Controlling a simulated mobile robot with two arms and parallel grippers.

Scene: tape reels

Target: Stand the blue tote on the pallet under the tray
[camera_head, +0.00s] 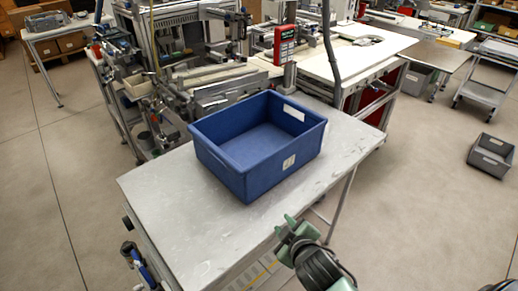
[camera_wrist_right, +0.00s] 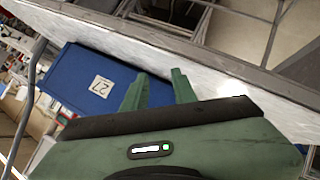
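The blue tote (camera_head: 258,172) stands upright and empty on the grey metal table (camera_head: 190,240). It has a white label on its near side and a pale patch at its far rim. My right gripper (camera_head: 286,226), green, is in front of the table's near right edge, apart from the tote. In the right wrist view its two fingers (camera_wrist_right: 156,90) are apart with nothing between them. The tote's labelled side (camera_wrist_right: 88,75) shows beyond the fingers there, tilted in the picture. My left gripper is not in view. I cannot make out the pallet or the tray for certain.
A workbench with machinery (camera_head: 205,75) stands behind the table, with a red device (camera_head: 284,45) on it. The table's left part is bare.

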